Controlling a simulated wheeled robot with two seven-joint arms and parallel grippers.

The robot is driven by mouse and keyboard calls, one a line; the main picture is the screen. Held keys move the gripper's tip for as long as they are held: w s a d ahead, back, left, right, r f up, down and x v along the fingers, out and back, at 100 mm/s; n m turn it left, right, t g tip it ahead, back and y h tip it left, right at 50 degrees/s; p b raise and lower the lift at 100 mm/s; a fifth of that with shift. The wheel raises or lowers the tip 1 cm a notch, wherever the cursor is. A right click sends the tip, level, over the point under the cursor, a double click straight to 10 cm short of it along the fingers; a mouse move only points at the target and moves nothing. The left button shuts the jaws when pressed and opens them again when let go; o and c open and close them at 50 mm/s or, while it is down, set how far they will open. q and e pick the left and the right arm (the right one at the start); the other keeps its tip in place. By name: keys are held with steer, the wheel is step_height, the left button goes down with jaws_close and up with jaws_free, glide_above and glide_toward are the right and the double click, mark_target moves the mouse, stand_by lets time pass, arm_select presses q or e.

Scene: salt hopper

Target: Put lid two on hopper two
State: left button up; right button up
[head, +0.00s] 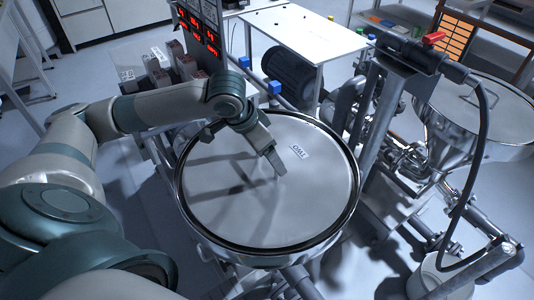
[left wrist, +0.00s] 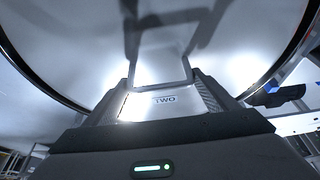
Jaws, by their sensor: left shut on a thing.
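Lid two (head: 240,215) is a large round grey metal lid with a label that reads TWO. It lies over the mouth of the big round hopper two (head: 240,261), and a dark ring shows around its edge. I cannot tell whether it is fully seated. My left gripper (head: 276,167) reaches down to the lid's middle, beside the label. In the left wrist view the gripper (left wrist: 162,82) is shut on the lid's handle (left wrist: 162,50), and the TWO label shows between the fingers. The fingers partly hide the handle. My right gripper is not in view.
Another hopper with a handled lid (head: 480,108) stands at the right, behind a metal post (head: 372,120) and a black hose (head: 478,170). A red-digit display panel (head: 203,30) and small boxes stand behind the left side. A white table (head: 285,35) is at the back.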

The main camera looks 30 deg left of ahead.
arm_select(q)
steer(key=shift+f, duration=0.5)
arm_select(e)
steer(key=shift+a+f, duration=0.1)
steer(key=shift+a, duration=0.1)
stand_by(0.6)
arm_select(q)
steer(key=o, duration=1.9)
steer(key=shift+o, duration=1.1)
steer(key=shift+f, duration=0.1)
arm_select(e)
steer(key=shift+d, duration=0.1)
arm_select(q)
steer(key=v, duration=0.7)
step_height(320, 180, up, 10)
glide_above(259, 171)
steer(key=s+a, duration=0.1)
steer(key=s, duration=0.3)
steer(key=shift+a+f+b, duration=0.1)
steer(key=shift+a+b, duration=0.1)
steer(key=shift+b, duration=0.1)
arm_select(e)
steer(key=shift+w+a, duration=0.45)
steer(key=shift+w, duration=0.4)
